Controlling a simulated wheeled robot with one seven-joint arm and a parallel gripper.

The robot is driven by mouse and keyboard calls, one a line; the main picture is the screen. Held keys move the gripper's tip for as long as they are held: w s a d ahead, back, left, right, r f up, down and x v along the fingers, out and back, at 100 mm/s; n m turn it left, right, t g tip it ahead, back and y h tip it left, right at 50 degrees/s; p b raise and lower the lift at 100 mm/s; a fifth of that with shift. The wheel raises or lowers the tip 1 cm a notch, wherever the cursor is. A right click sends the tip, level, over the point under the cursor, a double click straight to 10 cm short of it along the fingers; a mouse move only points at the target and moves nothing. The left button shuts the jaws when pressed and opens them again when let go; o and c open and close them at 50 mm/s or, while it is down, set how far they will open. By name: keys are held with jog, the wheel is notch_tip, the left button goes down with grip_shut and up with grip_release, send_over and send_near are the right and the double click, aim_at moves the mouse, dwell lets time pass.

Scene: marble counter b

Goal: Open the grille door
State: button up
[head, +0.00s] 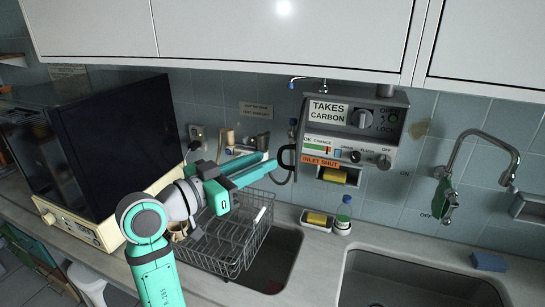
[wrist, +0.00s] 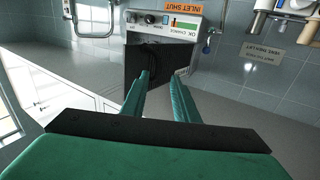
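My gripper (head: 266,168) reaches right across the counter toward the wall unit labelled "TAKES CARBON" (head: 375,110). Its two green fingers are apart, with a gap between their tips in the wrist view (wrist: 160,80). A black curved handle or loop (head: 284,160) is by the unit's lower left side, close to the fingertips. In the wrist view, the unit's dark side face (wrist: 150,58) is beyond the fingertips. No grille pattern is clear on it. I cannot tell whether the fingers touch the handle or surround it. Nothing is visibly held.
A wire dish rack (head: 236,240) stands below my gripper. A large dark-fronted appliance (head: 115,130) is at the left. White cupboards (head: 250,30) hang above.

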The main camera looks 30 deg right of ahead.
jog(key=v, duration=0.4)
jog(key=shift+a, duration=0.35)
jog(key=shift+w, duration=0.1)
